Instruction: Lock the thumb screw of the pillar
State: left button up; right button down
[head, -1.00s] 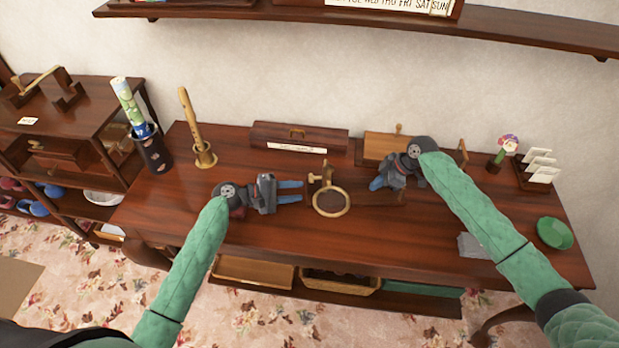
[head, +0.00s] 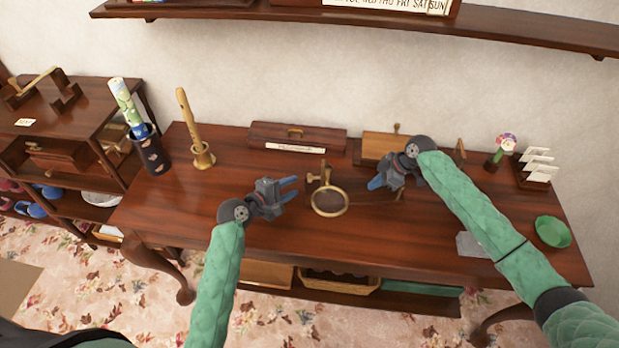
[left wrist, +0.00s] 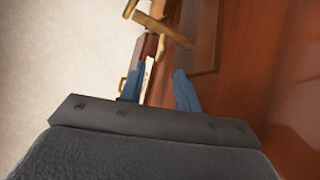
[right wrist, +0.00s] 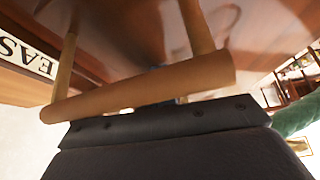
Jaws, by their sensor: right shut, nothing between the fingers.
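A brass pillar (head: 323,173) stands upright on the brown table, with a small brass thumb screw (head: 312,178) on its left side. A round brass ring (head: 330,203) is in front of it. My left gripper (head: 294,187) is just left of the pillar and points toward it, fingers apart and empty. In the left wrist view brass parts of the pillar (left wrist: 150,22) show beyond the open fingers. My right gripper (head: 376,184) is shut and empty, to the right of the ring. In the right wrist view a wooden bar (right wrist: 145,90) hides its fingers.
A dark wooden box (head: 297,136) with a label lies behind the pillar. A wooden frame (head: 384,146) stands behind my right gripper. A flute stand (head: 202,158), a dark cup (head: 150,155) and a green bowl (head: 552,232) stand toward the sides. The table's left front is clear.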

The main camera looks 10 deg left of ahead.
aim_at(310, 177)
pick_arm(q)
jog(key=x, duration=0.8)
jog(key=shift+w+d+f, duration=0.1)
jog(key=shift+w+f, duration=0.05)
jog(key=shift+w, duration=0.1)
grip_shut()
